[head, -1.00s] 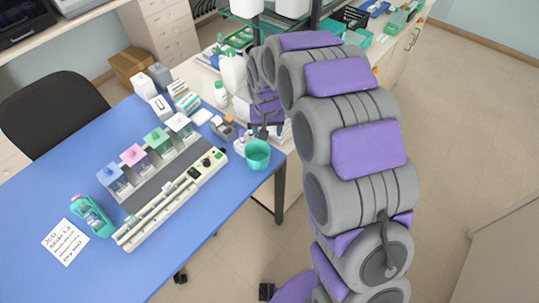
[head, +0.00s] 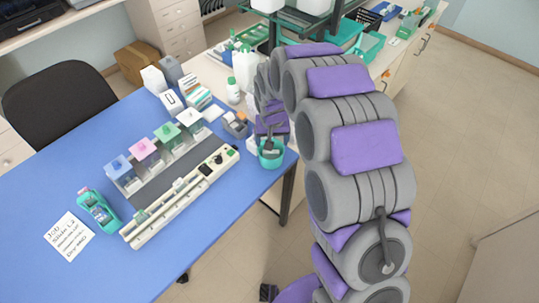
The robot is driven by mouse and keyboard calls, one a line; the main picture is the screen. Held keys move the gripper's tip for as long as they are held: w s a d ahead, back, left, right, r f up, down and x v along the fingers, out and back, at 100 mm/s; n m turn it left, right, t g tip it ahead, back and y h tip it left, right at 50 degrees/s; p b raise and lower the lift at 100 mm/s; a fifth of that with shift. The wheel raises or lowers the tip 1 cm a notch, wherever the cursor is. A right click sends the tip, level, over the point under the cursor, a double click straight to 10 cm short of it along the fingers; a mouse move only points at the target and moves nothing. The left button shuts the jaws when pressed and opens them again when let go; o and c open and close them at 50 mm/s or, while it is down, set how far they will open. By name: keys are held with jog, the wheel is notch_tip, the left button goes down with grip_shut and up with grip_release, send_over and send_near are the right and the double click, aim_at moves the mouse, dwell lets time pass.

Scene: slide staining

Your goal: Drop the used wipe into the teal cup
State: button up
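The teal cup (head: 271,160) stands upright near the right corner of the blue table in the head view. My gripper (head: 269,146) points down at the cup's mouth, its tips over or just inside the rim; I cannot tell which. The fingers are small and dark, and whether they are open or shut does not show. I cannot make out the used wipe; it may be hidden by the gripper or the cup wall.
Left of the cup are a long cream staining unit (head: 182,196) and several lidded jars (head: 143,150). A tape dispenser (head: 236,124) and a white bottle (head: 233,91) stand behind the cup. A teal slide holder (head: 99,211) and a note (head: 69,236) lie at the left front.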

jog(key=shift+o, duration=0.7)
jog(key=shift+a, duration=0.25)
jog(key=shift+o, duration=0.2)
jog(key=d, duration=0.1)
jog(key=d+r, duration=0.1)
jog(key=d, duration=0.2)
jog(key=shift+r, duration=0.25)
jog(key=shift+s+a+r+p, duration=0.6)
jog(key=shift+a+r, duration=0.25)
jog(key=shift+r, duration=3.1)
jog(key=shift+s+a+r+p, duration=0.5)
jog(key=shift+a+r, duration=0.3)
jog(key=shift+r, duration=3.1)
jog(key=s+d+r+g, duration=0.1)
jog(key=s+d+r, duration=0.2)
jog(key=s+d, duration=1)
jog(key=s+d+f+g+b, duration=0.1)
jog(key=s+d, duration=0.1)
jog(key=s, duration=0.9)
jog(key=s+d+f+m+g, duration=0.1)
jog(key=s+d+f, duration=0.1)
jog(key=s, duration=1)
jog(key=shift+s+b, duration=0.2)
jog(key=shift+b, duration=0.15)
